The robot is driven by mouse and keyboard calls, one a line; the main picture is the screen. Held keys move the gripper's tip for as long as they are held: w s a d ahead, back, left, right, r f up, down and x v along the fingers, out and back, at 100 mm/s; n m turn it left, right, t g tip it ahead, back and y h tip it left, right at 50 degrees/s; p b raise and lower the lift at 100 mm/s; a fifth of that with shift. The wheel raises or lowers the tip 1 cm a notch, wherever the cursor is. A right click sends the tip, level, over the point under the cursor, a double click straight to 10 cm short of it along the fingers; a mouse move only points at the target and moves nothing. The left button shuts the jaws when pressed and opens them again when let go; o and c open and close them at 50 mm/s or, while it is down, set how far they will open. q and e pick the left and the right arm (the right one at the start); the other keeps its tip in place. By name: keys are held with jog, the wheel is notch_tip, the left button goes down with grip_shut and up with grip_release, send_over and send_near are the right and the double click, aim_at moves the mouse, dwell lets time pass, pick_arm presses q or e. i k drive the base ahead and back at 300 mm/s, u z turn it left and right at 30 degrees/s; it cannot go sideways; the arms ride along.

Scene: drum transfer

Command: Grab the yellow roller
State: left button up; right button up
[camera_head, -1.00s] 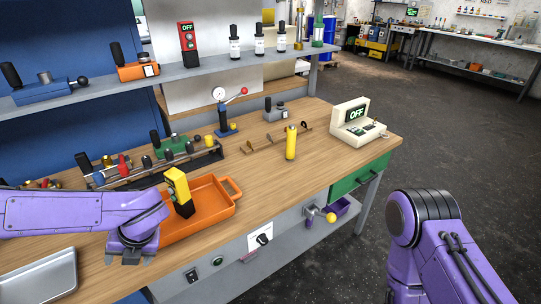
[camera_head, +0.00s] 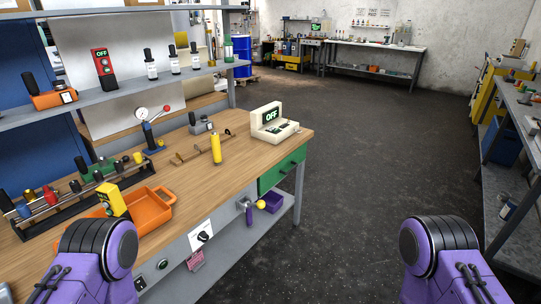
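The yellow roller (camera_head: 216,149) stands upright on the wooden bench (camera_head: 190,176), near its right part. It is a slim yellow cylinder with a narrower top, left of the cream device with the green OFF display (camera_head: 271,121). My two purple arms show at the lower left and lower right of the picture. Neither gripper shows, and both arms are well apart from the roller.
An orange tray (camera_head: 161,194) lies left of the roller, with a yellow and black device (camera_head: 111,200) at it. A pressure gauge stand (camera_head: 149,133) is behind. A green drawer (camera_head: 268,180) is under the bench edge. Dark floor (camera_head: 350,190) to the right is clear.

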aim_at(215, 145)
jog(key=z, duration=0.95)
jog(key=i, duration=1.1)
jog(key=u, duration=0.45)
